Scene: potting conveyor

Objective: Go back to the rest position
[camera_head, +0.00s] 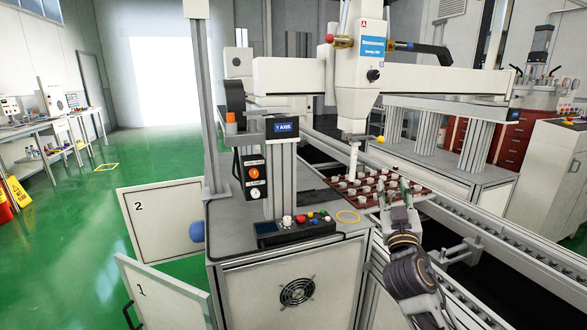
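My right gripper (393,190) reaches in from the lower right, over the near right part of a dark red tray (421,189). Its two fingers look spread apart, with nothing clearly held between them. Several small white round parts stand in rows on the tray; the fingers hide some of them. I cannot tell whether the fingertips touch the tray or its parts. My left gripper is not in view.
The potting machine's white head (357,75) and nozzle (354,158) stand over the tray. Cabinet doors 2 (160,225) and 1 (165,295) stand open.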

